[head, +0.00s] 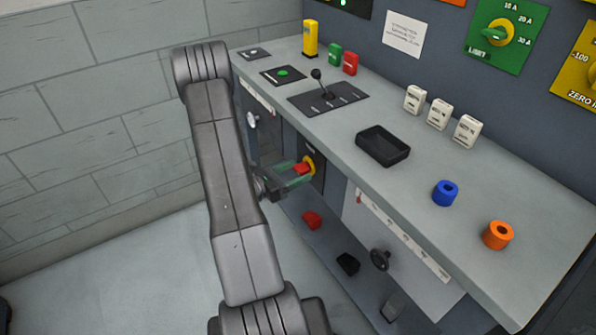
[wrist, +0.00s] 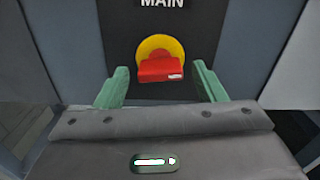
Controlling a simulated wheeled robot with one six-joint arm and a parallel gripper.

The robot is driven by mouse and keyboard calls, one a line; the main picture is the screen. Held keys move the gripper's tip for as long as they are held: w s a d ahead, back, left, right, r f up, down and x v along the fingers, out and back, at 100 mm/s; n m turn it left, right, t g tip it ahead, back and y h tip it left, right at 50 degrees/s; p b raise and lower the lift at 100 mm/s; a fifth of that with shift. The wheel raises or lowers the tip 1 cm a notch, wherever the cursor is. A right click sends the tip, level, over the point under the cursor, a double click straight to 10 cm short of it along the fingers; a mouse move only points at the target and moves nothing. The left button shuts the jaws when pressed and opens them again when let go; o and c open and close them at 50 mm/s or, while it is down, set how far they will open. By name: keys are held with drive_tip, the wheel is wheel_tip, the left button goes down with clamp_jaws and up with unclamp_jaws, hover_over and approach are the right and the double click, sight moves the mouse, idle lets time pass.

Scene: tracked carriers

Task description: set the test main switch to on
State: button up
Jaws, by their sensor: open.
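The main switch is a red handle (wrist: 161,69) on a round yellow plate (wrist: 160,46), set on a dark panel under the word MAIN in the wrist view. The handle lies crosswise, with a small white mark near its right end. In the head view the red handle (head: 301,169) shows on the bench front below the worktop. My gripper (wrist: 159,82) is open, with one green finger on each side of the handle. A gap shows between each finger and the handle. Whether the fingertips reach past the handle in depth is hard to tell.
The grey worktop (head: 335,130) overhangs the switch and holds a black lever panel (head: 328,98), a black tray (head: 383,146), a blue ring (head: 445,193) and an orange ring (head: 498,235). A lower shelf carries a red block (head: 312,219) and a black handwheel (head: 380,259).

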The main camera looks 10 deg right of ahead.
drive_tip(key=shift+w+d, duration=0.2)
drive_tip(key=shift+d, duration=0.5)
drive_tip(key=c, duration=1)
drive_tip(key=shift+f+m+b, duration=0.15)
drive_tip(key=shift+m+b, duration=0.35)
drive_tip(key=shift+b, duration=0.3)
drive_tip(key=shift+r, duration=0.2)
drive_tip(key=o, duration=1)
drive_tip(key=shift+a, duration=0.15)
